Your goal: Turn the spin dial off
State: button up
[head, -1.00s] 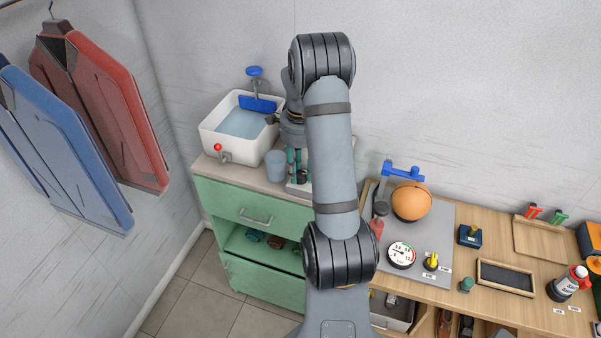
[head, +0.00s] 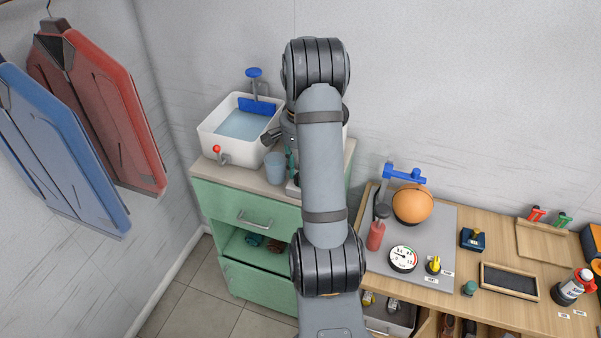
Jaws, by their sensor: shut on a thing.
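My gripper (head: 291,166) is low over the counter, to the right of the basin, and my own arm covers most of it. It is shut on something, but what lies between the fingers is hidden. A white object (head: 292,190) shows in part under it on the counter, right of the blue cup; my arm hides the rest. I cannot make out the spin dial or its setting from this view.
The white basin (head: 208,139) holds water, with a red-knobbed tap (head: 217,150) in front. A blue cup (head: 274,168) stands close left of my gripper. The green cabinet (head: 235,199) is below. The bench (head: 400,291) at right carries a ball (head: 412,205) and a gauge (head: 403,259).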

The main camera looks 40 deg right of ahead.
jog(key=n, duration=0.4)
jog(key=shift+n, duration=0.4)
jog(key=n, duration=0.4)
jog(key=shift+n+p, duration=0.35)
jog(key=shift+n, duration=0.05)
jog(key=shift+c, duration=0.2)
jog(key=o, duration=1.2)
notch_tip(320, 180, up, 12)
